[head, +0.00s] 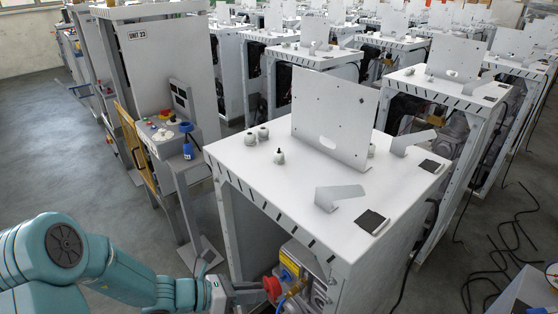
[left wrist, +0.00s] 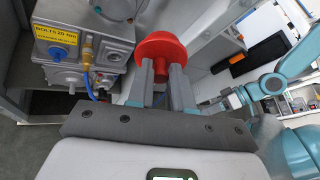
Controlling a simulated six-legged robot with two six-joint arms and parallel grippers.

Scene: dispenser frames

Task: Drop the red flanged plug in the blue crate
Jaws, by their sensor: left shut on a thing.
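My left gripper (head: 252,293) is shut on the red flanged plug (head: 272,287), low at the front of the nearest white dispenser frame. In the left wrist view both fingers (left wrist: 162,82) grip the plug's narrower part, below its round red flange (left wrist: 161,52). The plug is beside the grey metal housing (left wrist: 85,40); I cannot tell whether they touch. A teal arm of mine shows at the right of the wrist view, with what seems to be its gripper (left wrist: 228,101), too small to read. I cannot make out the blue crate in either view.
The nearest dispenser frame (head: 255,165) has a flat white top with an upright plate (head: 333,115) on it. Below is the housing (head: 305,275) with a yellow label and brass fitting. Loose black cables (head: 508,235) lie on the right floor.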

